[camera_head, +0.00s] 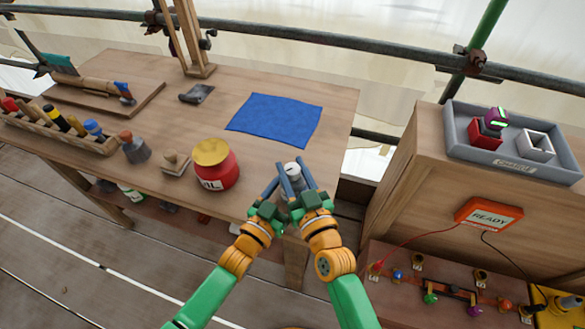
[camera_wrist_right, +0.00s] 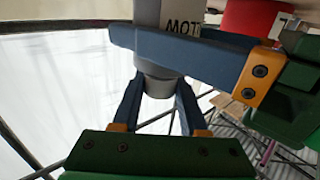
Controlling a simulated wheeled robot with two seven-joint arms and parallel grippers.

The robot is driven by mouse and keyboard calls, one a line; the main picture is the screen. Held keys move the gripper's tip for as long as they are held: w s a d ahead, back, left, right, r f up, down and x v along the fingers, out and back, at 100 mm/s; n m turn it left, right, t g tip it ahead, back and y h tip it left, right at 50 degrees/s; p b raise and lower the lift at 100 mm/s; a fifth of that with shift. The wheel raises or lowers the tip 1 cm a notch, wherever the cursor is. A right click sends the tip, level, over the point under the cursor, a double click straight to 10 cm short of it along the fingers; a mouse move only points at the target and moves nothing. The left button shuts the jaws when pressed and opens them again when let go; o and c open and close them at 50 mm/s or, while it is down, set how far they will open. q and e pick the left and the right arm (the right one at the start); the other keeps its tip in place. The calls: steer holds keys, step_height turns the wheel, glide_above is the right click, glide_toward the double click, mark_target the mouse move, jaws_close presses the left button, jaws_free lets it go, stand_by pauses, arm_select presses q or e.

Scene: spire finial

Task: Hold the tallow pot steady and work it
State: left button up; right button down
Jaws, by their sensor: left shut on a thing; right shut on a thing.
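A small grey pot with a pale top (camera_head: 292,169) is held upright near the front edge of the workbench. In the right wrist view the grey pot (camera_wrist_right: 160,14) carries a white label reading "MOT", the rest covered; no label naming tallow shows. My left gripper (camera_head: 279,180) is shut on the pot from the left, and one of its blue fingers crosses the pot in the right wrist view. My right gripper (camera_head: 303,177) is shut on the pot from the right; its fingers (camera_wrist_right: 160,95) grip the narrower lower part.
A red jar with a gold lid (camera_head: 216,170) stands left of the pot. A blue cloth (camera_head: 275,119) lies behind. A tool rack (camera_head: 60,130) is at the left. On the right cabinet are a grey tray (camera_head: 460,142) and a red box reading "READY" (camera_head: 489,215).

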steer(key=shift+n+y, duration=0.3)
steer(key=shift+y, duration=0.1)
steer(key=n+g+y, duration=0.1)
steer(key=y, duration=0.1)
steer(key=n+g+y, duration=0.2)
steer(key=shift+a+r+y, duration=0.1)
steer(key=shift+r+y, duration=0.05)
steer(key=shift+y, duration=0.15)
arm_select(q)
steer(key=shift+s+d, duration=0.1)
arm_select(e)
steer(key=shift+n+g+y, duration=1.7)
steer(key=shift+g, duration=0.1)
steer(key=shift+n+g, duration=0.3)
steer(key=shift+g, duration=0.1)
steer(key=shift+d, duration=0.2)
steer(key=shift+c, duration=2.2)
jaws_free()
